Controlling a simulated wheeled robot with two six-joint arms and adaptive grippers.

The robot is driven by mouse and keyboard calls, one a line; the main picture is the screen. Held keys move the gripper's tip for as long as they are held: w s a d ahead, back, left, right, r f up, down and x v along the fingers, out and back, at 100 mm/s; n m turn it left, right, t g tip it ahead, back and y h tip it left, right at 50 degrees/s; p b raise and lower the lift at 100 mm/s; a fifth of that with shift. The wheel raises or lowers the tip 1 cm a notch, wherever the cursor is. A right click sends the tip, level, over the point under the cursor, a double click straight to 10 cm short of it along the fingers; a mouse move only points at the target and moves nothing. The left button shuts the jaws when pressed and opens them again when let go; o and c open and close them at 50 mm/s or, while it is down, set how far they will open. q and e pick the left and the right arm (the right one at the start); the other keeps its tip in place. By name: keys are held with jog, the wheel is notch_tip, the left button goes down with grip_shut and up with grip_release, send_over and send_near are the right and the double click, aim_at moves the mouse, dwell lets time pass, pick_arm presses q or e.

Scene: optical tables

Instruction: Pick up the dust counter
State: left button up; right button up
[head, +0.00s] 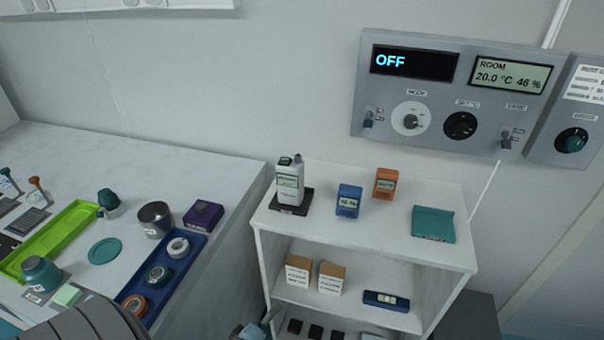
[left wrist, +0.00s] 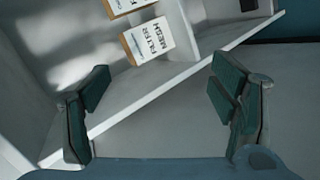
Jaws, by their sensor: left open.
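The dust counter appears to be the pale handheld device (head: 290,182) with a small greenish label or screen and a dark top. It stands upright on a black base (head: 291,206) at the left end of the shelf unit's top. My left gripper (left wrist: 160,88) is open, with nothing between its green-padded fingers. In the head view, a small part of it (head: 254,330) shows at the bottom edge, low and in front of the shelf unit, apart from the device. The device does not show in the left wrist view. My right gripper is not in view.
The white shelf unit (head: 362,244) also bears a blue box (head: 348,201), an orange box (head: 386,184) and a teal case (head: 433,224) on top. Filter boxes (head: 299,276) stand on its middle shelf, also in the left wrist view (left wrist: 148,40). A cluttered bench (head: 150,160) stands left.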

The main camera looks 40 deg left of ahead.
pick_arm(q)
jog(key=w+a+r+n+t+y+p, duration=0.1)
jog(key=w+r+n+t, duration=0.2)
jog(key=r, duration=0.4)
jog(key=w+a+r+n, duration=0.1)
jog(key=w+r+n, duration=0.2)
jog(key=r+n, duration=0.3)
jog(key=n+t+y+p, duration=0.3)
jog(key=n, duration=1)
send_near(288, 182)
jog(key=shift+n, duration=0.5)
jog(key=b+x, duration=0.1)
jog(key=x, duration=1.1)
jog(key=shift+w+a+f+b, duration=0.1)
jog(key=shift+w+f+b, duration=0.05)
jog(key=shift+b, duration=0.25)
jog(key=shift+w, duration=0.15)
jog(key=c, duration=1.7)
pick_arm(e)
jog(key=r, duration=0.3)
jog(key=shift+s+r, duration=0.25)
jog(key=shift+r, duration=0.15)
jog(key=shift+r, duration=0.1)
